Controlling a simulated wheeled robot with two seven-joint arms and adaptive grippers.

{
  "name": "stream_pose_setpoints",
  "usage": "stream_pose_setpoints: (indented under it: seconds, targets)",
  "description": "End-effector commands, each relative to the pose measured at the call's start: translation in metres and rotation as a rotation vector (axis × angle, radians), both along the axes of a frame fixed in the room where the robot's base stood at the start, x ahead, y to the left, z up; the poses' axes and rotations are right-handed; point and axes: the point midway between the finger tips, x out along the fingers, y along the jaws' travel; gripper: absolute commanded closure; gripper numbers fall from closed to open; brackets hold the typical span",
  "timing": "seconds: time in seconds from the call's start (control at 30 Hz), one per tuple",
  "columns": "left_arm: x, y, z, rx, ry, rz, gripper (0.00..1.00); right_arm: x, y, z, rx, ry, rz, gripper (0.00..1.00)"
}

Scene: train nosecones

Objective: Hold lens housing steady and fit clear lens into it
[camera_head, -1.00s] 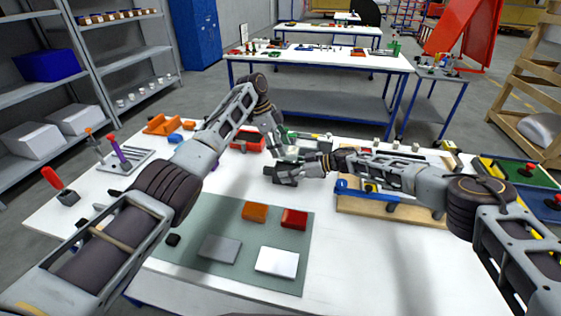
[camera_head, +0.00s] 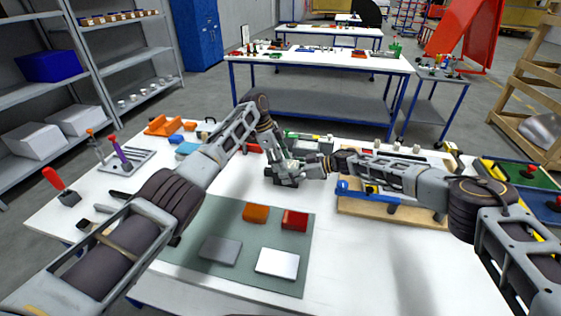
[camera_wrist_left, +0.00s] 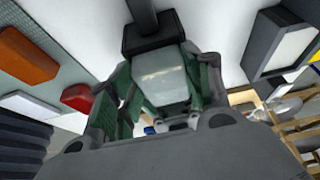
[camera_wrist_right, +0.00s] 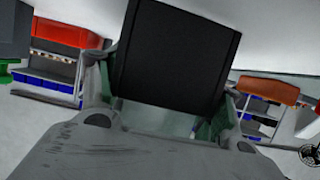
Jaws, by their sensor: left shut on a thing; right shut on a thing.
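The dark lens housing (camera_head: 284,178) is above the white table near the middle; it is a large black block in the right wrist view (camera_wrist_right: 178,55). My right gripper (camera_head: 303,172) is shut on it from the right. My left gripper (camera_wrist_left: 160,90) is shut on the clear lens (camera_wrist_left: 163,76), a pale see-through block between green finger pads. In the left wrist view the lens overlaps a dark block (camera_wrist_left: 152,36), which looks like the housing. I cannot tell whether the lens touches it or is seated. The fingers hide the lens in the head view.
A green-grey mat (camera_head: 204,276) in front bears an orange block (camera_head: 256,212), a red block (camera_head: 295,220), a grey plate (camera_head: 220,250) and a white plate (camera_head: 277,263). A wooden board with a blue clamp (camera_head: 365,191) lies to the right. Tools stand at the left.

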Motion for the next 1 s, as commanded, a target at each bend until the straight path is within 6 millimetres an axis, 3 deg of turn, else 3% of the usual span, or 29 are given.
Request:
stream_pose_setpoints:
  seconds: [1.0]
  targets:
    - [-0.001, 0.000, -0.019, 0.001, 0.001, 0.001, 0.82, -0.003, 0.001, -0.004, -0.002, 0.004, 0.005, 0.66]
